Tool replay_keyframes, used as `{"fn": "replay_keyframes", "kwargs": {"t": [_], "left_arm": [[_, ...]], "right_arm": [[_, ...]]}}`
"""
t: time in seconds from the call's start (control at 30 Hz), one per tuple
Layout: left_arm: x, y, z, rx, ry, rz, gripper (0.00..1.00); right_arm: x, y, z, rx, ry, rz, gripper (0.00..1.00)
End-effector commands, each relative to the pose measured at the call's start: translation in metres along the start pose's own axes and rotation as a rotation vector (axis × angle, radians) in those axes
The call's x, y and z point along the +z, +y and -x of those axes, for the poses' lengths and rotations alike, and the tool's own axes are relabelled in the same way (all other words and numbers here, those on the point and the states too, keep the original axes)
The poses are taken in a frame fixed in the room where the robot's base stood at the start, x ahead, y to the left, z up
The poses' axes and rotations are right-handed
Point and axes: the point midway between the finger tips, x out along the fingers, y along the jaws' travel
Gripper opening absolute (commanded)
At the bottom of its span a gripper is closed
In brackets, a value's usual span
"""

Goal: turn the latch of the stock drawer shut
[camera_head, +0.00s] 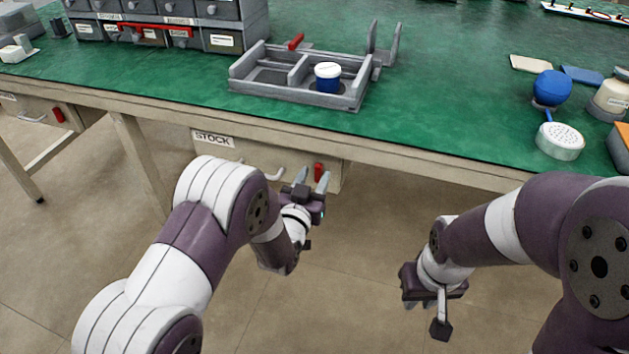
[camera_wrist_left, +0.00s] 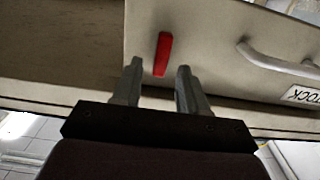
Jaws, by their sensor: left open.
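The stock drawer (camera_head: 258,152) is under the green bench, with a white STOCK label (camera_head: 213,139) and a pale bar handle (camera_head: 274,173). Its red latch (camera_head: 318,172) is near the right end of the drawer front and stands about upright. In the left wrist view the latch (camera_wrist_left: 162,54) lies just beyond and between the fingertips, apart from both. My left gripper (camera_head: 309,180) is open and empty, pointed at the drawer front. My right gripper (camera_head: 440,318) hangs low at the right, away from the drawer; its finger opening is not clear.
A grey tray (camera_head: 290,92) holding a blue, white-lidded canister (camera_head: 327,78) stands on the bench. Grey drawer bins (camera_head: 235,25) stand at the back left. Another drawer with a red latch (camera_head: 57,114) is at far left. The floor before the stock drawer is clear.

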Motion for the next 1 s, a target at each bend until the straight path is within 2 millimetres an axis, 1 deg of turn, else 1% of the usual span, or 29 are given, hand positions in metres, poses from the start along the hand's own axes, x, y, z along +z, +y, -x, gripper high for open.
{"fn": "replay_keyframes", "kwargs": {"t": [0.03,0.13,0.37,0.4,0.5,0.77,1.0], "left_arm": [[0.0011,-0.0001,-0.0048,0.000,0.001,0.000,0.43],[0.0000,-0.0001,-0.0098,0.000,0.000,0.000,0.43],[-0.0006,0.0000,-0.0105,0.000,-0.001,0.000,0.43],[-0.0006,0.0000,-0.0104,0.000,-0.001,0.000,0.30],[-0.0005,0.0000,-0.0103,0.000,-0.001,0.000,0.00],[-0.0004,-0.0001,-0.0101,0.000,-0.001,0.008,0.00],[-0.0001,-0.0013,-0.0101,0.000,-0.001,0.097,0.00]], "right_arm": [[0.0003,0.0000,-0.0025,0.000,0.000,0.000,0.23],[0.0003,0.0000,-0.0028,0.000,0.000,0.000,0.23],[0.0002,0.0000,-0.0023,0.000,0.000,0.000,0.23],[0.0002,0.0000,-0.0023,0.000,0.000,0.000,0.23],[0.0002,0.0000,-0.0023,0.000,0.000,0.000,0.23],[0.0002,0.0000,-0.0024,0.000,0.000,0.000,0.23],[0.0003,0.0000,-0.0027,0.000,0.000,0.000,0.23]]}}
